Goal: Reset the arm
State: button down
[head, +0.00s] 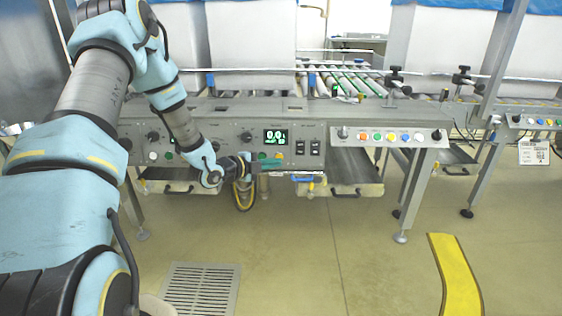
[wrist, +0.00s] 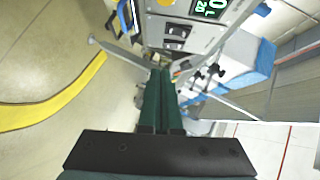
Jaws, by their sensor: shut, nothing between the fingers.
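My arm reaches in from the left of the head view, bent down toward the front of the machine. My gripper (head: 292,172) points to the right in front of the control panel (head: 222,137), below the green display (head: 275,136). In the wrist view its two dark green fingers (wrist: 160,72) lie together, shut with nothing between them. The head view does not show clearly whether the fingertips touch the panel's lower edge.
A roller conveyor (head: 345,84) runs behind the panel, with large white blue-lined boxes (head: 255,35) beside it. A second button panel (head: 390,136) and a machine leg (head: 415,190) stand to the right. The floor in front is open, with a grate (head: 200,288) and yellow strip (head: 454,275).

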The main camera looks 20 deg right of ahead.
jog(key=shift+a, duration=0.1)
dwell(0.4)
jog(key=a+r+n+t+y, duration=0.1)
jog(key=a+r+n+y, duration=0.2)
jog(key=a+n+y, duration=0.65)
jog(key=a+r+n+y, duration=0.2)
jog(key=a+n, duration=0.4)
jog(key=a, duration=0.8)
jog(key=s+a+r+n+g+y, duration=0.1)
jog(key=s+a+r+n+g, duration=0.15)
jog(key=s+a+n, duration=0.5)
jog(key=s+a+r+n+g+y, duration=0.25)
jog(key=s+a+n, duration=0.2)
jog(key=s, duration=0.55)
notch_tip(320, 180, up, 25)
jog(key=t+h+p, duration=0.1)
jog(key=p, duration=2.4)
jog(key=shift+s+d+r, duration=0.15)
jog(key=shift+d, duration=0.05)
jog(key=c, duration=1.6)
grip_release()
jog(key=shift+n, duration=0.25)
